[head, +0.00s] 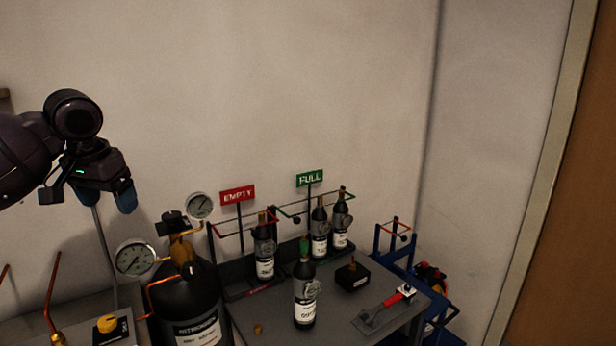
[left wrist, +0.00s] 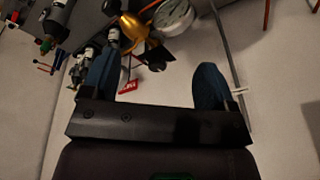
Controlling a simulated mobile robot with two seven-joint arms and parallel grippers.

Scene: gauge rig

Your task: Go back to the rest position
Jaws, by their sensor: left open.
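My left gripper (head: 106,197) is raised at the left of the head view, above the bench and in front of the wall. Its two blue fingertips point down. In the left wrist view the fingers (left wrist: 158,85) stand wide apart with nothing between them. The gripper is open and empty, and touches nothing that I can see. My right gripper is in neither view.
A black cylinder (head: 190,300) with gauges stands below right of the gripper. Small dark bottles stand on the bench (head: 335,310) by the red EMPTY sign (head: 237,195) and green FULL sign (head: 310,179). A blue cart (head: 440,309) is at right. The air above is clear.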

